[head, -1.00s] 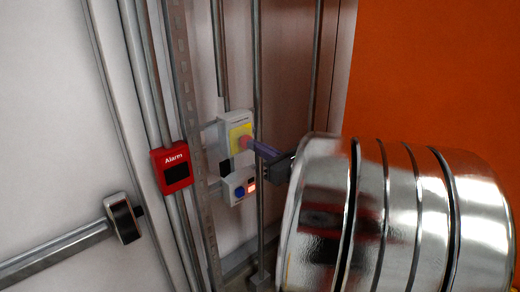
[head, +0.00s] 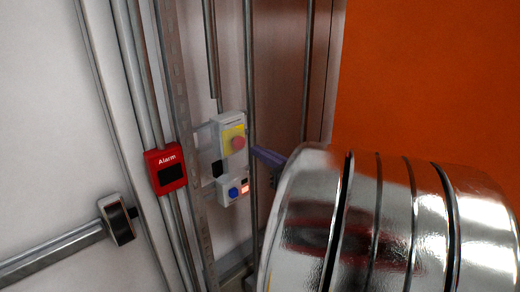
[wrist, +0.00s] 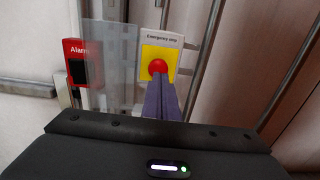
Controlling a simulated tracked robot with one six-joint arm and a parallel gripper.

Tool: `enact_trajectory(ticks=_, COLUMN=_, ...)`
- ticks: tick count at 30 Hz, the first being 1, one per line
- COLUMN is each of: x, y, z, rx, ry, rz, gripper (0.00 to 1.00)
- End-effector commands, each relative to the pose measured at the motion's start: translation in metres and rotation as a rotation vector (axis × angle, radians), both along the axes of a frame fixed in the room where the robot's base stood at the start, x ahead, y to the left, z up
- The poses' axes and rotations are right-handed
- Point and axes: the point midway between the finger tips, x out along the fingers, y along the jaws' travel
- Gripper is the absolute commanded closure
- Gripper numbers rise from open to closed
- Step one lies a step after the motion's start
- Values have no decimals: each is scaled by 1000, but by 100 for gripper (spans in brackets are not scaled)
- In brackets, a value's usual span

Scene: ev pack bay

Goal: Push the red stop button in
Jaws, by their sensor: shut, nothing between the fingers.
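The red stop button (head: 238,143) sits on a yellow plate (head: 229,132) on a pale box fixed to the rails. In the wrist view the red button (wrist: 158,68) shows under the label "Emergency stop". My gripper (head: 255,151) is shut and empty, its purple fingers pointing at the button from the right, with a small gap between in the head view. In the wrist view the fingers (wrist: 160,86) overlap the button's lower edge. I cannot tell how deep the button sits.
A clear panel (wrist: 112,52) stands left of the button. A red Alarm box (head: 167,169) is on the pipes further left. Vertical rails (head: 250,80) run close by.

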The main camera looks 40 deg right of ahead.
Motion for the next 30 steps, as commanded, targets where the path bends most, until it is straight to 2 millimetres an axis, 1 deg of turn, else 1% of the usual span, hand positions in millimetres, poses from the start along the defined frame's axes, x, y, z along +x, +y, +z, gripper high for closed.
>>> enact_trajectory(ticks=1, x=-8, y=-2, z=0, rx=-1, ry=1, rz=-6, gripper=100)
enact_trajectory(ticks=3, x=-18, y=0, z=0, rx=-1, ry=0, rz=-4, gripper=100)
enact_trajectory(ticks=18, x=-77, y=5, z=0, rx=0, ry=0, rz=3, gripper=100)
enact_trajectory(ticks=24, x=-89, y=7, z=0, rx=0, ry=1, rz=6, gripper=100)
enact_trajectory(ticks=30, x=-90, y=7, z=-1, rx=1, ry=1, rz=7, gripper=100)
